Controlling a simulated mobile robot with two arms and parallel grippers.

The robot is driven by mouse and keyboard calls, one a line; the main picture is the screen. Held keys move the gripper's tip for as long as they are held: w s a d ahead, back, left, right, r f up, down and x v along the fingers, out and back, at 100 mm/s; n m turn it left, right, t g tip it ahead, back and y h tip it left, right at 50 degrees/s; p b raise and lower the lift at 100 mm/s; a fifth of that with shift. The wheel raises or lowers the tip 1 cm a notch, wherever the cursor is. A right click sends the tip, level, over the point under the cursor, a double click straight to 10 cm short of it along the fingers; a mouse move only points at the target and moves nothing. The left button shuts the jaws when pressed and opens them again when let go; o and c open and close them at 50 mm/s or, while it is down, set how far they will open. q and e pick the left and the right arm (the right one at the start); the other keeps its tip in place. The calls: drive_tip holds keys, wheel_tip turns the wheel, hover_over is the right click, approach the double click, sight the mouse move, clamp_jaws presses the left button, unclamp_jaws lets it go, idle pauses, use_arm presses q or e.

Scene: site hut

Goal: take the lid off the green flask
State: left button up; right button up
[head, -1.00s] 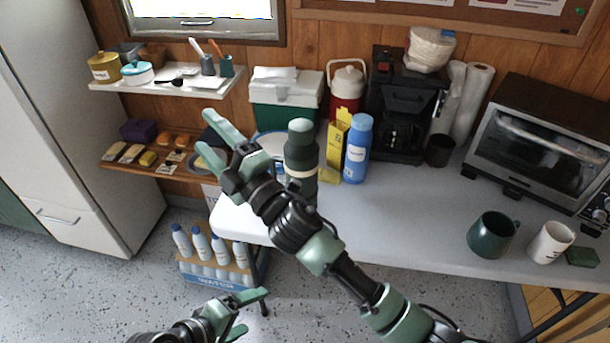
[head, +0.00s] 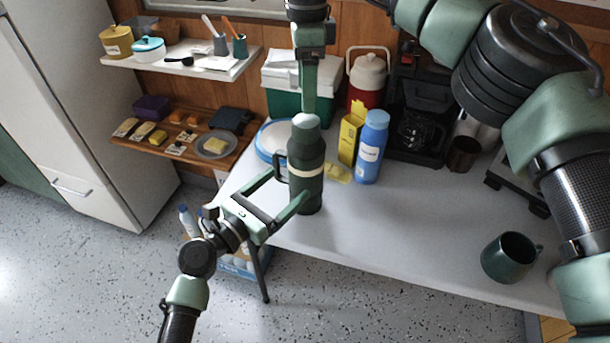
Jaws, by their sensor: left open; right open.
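The green flask (head: 306,188) stands upright at the table's left front part. It is dark green with a pale band and a side handle on its left. Its lid (head: 304,131) is on top. My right gripper (head: 308,110) is directly above the lid, pointing down, open. It is seen edge-on, so I cannot tell whether its fingers straddle or touch the lid. My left gripper (head: 289,182) is open at the flask's left, its fingers pointing towards the body. One fingertip is by the handle, the other in front of the lower body. Contact is unclear.
A blue bottle (head: 371,150) and a yellow box (head: 351,135) stand close right of the flask. A plate (head: 270,141) is behind it. The green cooler (head: 283,103) and red jug (head: 367,78) are further back. A green mug (head: 508,258) stands at right; the table's middle is clear.

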sight(295, 178)
use_arm(q)
drive_tip(key=x, duration=0.7)
drive_tip(key=shift+d, duration=0.1)
use_arm(e)
drive_tip(key=shift+f, duration=0.1)
